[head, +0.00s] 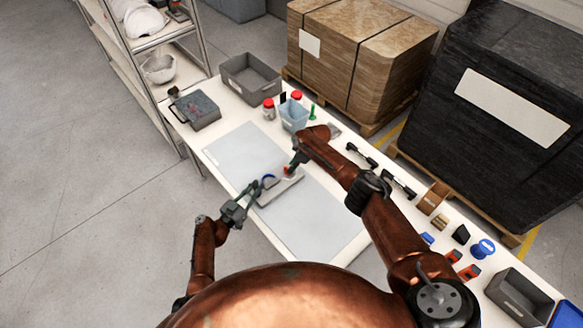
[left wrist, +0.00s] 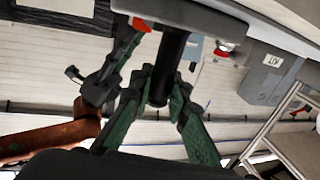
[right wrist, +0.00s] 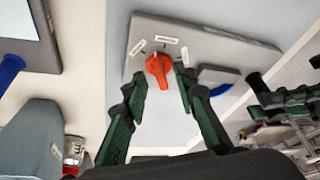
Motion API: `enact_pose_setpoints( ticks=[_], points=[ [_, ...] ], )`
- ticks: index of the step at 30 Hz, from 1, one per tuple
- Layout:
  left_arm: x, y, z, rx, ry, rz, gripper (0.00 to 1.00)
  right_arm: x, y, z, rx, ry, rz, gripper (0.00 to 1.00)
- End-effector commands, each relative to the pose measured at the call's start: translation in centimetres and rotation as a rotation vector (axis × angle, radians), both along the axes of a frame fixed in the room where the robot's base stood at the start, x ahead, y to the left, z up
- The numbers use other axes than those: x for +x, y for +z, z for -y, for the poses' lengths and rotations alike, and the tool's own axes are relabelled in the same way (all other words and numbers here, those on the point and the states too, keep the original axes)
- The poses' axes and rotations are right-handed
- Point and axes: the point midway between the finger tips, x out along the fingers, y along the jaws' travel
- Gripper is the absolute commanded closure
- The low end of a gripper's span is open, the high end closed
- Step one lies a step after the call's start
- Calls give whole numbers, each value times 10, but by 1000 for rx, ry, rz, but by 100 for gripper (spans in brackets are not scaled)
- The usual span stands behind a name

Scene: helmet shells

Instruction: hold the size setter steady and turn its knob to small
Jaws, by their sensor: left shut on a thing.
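My right gripper (right wrist: 158,82) is open, with one fingertip on each side of the knob and visible gaps. Which label the knob points to, I cannot tell.
A grey bin (head: 250,77), a dark case (head: 195,110), a light-blue cup (head: 294,116) and red-capped jars stand at the far end of the table. Tools and small parts line the right edge. The mat (head: 315,222) is otherwise clear.

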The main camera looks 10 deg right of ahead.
Motion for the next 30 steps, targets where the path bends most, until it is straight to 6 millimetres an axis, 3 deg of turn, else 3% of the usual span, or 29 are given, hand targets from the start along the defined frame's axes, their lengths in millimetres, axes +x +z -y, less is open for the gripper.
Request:
enact_pose_setpoints(
  ticks=[21, 30],
  points=[
    [0, 0, 0, 1, 1, -1, 100, 2, -12, -4, -3, -1, 4, 75],
    [0, 0, 0, 1, 1, -1, 100, 2, -12, -3, -3, -2, 3, 95]
  ],
)
